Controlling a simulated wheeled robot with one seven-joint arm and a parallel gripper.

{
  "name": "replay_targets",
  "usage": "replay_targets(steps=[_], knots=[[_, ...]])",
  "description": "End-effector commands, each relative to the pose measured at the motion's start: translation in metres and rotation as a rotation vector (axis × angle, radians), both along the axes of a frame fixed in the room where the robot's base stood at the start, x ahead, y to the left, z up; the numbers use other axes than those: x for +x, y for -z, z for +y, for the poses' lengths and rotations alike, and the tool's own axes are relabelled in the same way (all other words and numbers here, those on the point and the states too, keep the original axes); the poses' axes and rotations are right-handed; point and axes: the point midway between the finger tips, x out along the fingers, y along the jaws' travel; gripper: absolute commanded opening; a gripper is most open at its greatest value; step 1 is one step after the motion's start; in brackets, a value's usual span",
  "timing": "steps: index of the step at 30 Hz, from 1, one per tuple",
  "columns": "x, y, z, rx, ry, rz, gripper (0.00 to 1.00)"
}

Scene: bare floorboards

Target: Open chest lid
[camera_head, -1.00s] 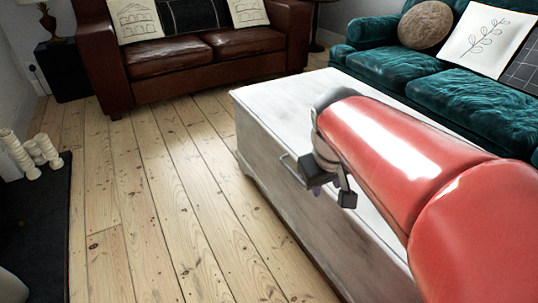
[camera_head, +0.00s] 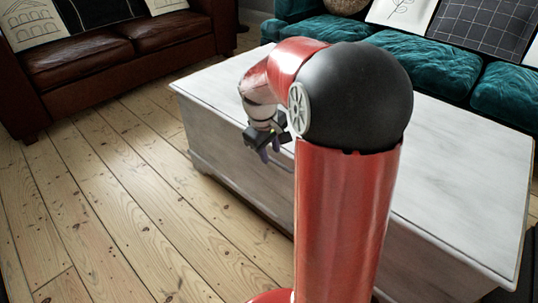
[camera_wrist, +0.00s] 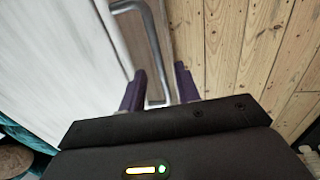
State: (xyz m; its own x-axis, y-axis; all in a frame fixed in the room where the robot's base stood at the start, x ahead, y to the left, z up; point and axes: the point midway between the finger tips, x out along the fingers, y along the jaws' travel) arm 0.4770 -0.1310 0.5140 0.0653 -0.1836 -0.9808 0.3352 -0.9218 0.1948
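The white chest (camera_head: 450,170) stands on the floorboards, and its lid lies shut. In the wrist view its pale top (camera_wrist: 50,60) fills the left side. A grey metal bar handle (camera_wrist: 156,50) on its front reaches down between the two purple fingers of my gripper (camera_wrist: 160,88). The fingers are apart, with gaps beside the bar; contact is not clear. In the head view my gripper (camera_head: 264,147) points down at the chest's front upper edge.
A brown leather sofa (camera_head: 130,65) stands at the back left. A teal sofa (camera_head: 430,72) with cushions runs close behind the chest. Bare floorboards (camera_head: 110,190) lie open to the left and in front of the chest.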

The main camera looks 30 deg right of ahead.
Motion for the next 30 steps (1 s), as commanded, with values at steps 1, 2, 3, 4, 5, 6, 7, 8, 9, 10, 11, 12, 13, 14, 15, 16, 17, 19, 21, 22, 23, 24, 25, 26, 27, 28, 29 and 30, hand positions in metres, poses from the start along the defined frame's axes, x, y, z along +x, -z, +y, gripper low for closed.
replay_targets(steps=[1, 2, 3, 4, 5, 6, 7, 8, 9, 10, 11, 12, 13, 14, 15, 16, 17, 19, 21, 22, 23, 24, 25, 26, 27, 28, 29, 30], knots=[[0.0003, 0.0068, -0.0011, 0.001, 0.001, 0.000, 0.32], [0.0004, 0.0091, -0.0014, 0.001, 0.001, 0.000, 0.32], [0.0005, 0.0116, -0.0020, 0.001, 0.001, 0.001, 0.32], [0.0006, 0.0130, -0.0022, 0.001, 0.001, 0.001, 0.32], [0.0007, 0.0140, -0.0025, 0.001, 0.001, 0.000, 0.32], [0.0008, 0.0148, -0.0026, 0.000, 0.001, 0.000, 0.32], [0.0008, 0.0149, -0.0026, 0.000, 0.000, 0.000, 0.32], [0.0010, 0.0150, -0.0027, 0.000, 0.000, -0.001, 0.32], [0.0010, 0.0149, -0.0027, 0.000, 0.000, -0.001, 0.32], [0.0010, 0.0148, -0.0027, 0.000, 0.000, -0.001, 0.32], [0.0009, 0.0147, -0.0027, 0.000, 0.000, -0.001, 0.32], [0.0009, 0.0146, -0.0026, 0.000, 0.000, -0.001, 0.32], [0.0009, 0.0146, -0.0026, 0.000, 0.000, -0.001, 0.32], [0.0009, 0.0145, -0.0026, 0.000, 0.000, -0.001, 0.29], [0.0009, 0.0145, -0.0026, 0.000, 0.000, -0.001, 0.23], [0.0009, 0.0146, -0.0025, 0.000, 0.000, -0.001, 0.19], [0.0009, 0.0145, -0.0025, 0.000, 0.000, -0.001, 0.15], [0.0009, 0.0145, -0.0025, 0.000, 0.000, -0.001, 0.06], [0.0009, 0.0144, -0.0025, 0.000, 0.000, -0.001, 0.00], [0.0009, 0.0144, -0.0025, 0.000, 0.000, -0.001, 0.00], [0.0009, 0.0144, -0.0025, 0.000, 0.000, -0.001, 0.00], [0.0009, 0.0144, -0.0025, 0.000, 0.000, -0.001, 0.00], [0.0009, 0.0143, -0.0025, 0.000, 0.000, -0.001, 0.00], [0.0009, 0.0143, -0.0025, 0.000, 0.000, -0.001, 0.00], [0.0009, 0.0142, -0.0026, 0.000, 0.000, -0.001, 0.00], [0.0009, 0.0142, -0.0025, 0.000, 0.000, -0.001, 0.00], [0.0009, 0.0138, -0.0025, -0.001, 0.000, -0.001, 0.00], [0.0009, 0.0129, -0.0024, -0.001, 0.000, -0.001, 0.00]])
